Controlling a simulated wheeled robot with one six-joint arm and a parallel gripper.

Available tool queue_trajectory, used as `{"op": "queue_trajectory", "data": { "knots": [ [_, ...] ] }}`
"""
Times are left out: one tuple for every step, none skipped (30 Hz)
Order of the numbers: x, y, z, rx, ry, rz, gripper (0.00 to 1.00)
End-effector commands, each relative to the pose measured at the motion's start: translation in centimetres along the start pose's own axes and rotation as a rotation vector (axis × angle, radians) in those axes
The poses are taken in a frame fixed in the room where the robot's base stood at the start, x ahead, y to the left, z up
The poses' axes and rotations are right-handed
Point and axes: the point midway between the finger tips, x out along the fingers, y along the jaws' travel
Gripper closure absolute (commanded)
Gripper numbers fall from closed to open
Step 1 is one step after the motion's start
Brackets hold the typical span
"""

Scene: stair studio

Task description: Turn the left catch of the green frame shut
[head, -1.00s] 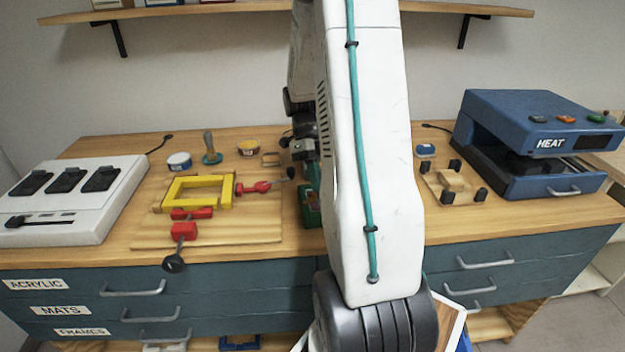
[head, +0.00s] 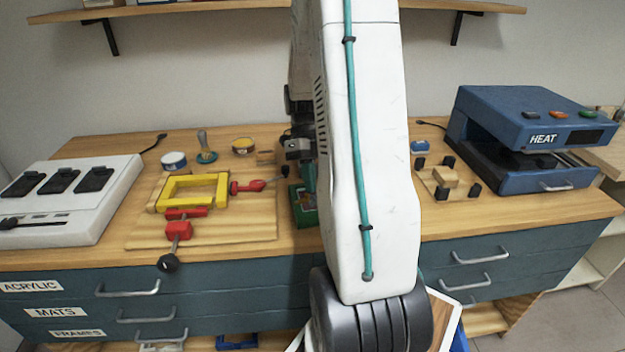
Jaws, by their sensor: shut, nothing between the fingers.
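The green frame (head: 299,216) lies on the bench, mostly hidden behind my arm. Only its left part shows, with a picture or panel inside it. Its catches cannot be made out. My gripper (head: 309,188) points down over the frame, its lower part partly behind my arm. Its fingers look shut with nothing held. I cannot tell whether they touch the frame or a catch.
Left of the green frame, a yellow frame (head: 164,193) with red clamps (head: 178,231) sits on a wooden board (head: 140,236). A white switch box (head: 97,217) stands far left. A blue heat press (head: 490,110) and a wooden jig (head: 445,178) are at right.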

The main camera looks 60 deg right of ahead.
Motion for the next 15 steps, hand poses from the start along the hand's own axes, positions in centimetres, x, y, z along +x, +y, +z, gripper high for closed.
{"op": "queue_trajectory", "data": {
  "knots": [
    [0.07,0.23,0.06,-0.001,0.000,0.000,1.00],
    [0.11,0.31,0.08,-0.001,0.000,0.000,1.00],
    [0.13,0.38,0.10,0.000,0.000,0.000,1.00],
    [0.14,0.42,0.11,0.000,0.000,0.000,1.00],
    [0.15,0.43,0.11,0.000,0.000,0.000,1.00],
    [0.15,0.43,0.11,0.000,0.000,0.000,1.00],
    [0.15,0.42,0.11,0.000,0.000,0.001,1.00],
    [0.15,0.42,0.11,0.000,0.000,0.001,1.00],
    [0.15,0.42,0.11,0.000,0.000,0.001,1.00],
    [0.15,0.42,0.11,0.000,0.000,0.001,1.00],
    [0.14,0.42,0.12,0.000,0.000,0.001,1.00],
    [0.08,0.42,0.12,0.000,0.000,0.000,1.00],
    [-0.03,0.41,0.12,0.000,0.000,0.000,1.00],
    [-0.22,0.40,0.13,0.000,0.000,0.000,1.00],
    [-0.60,0.38,0.14,0.000,-0.001,-0.001,1.00]
  ]
}}
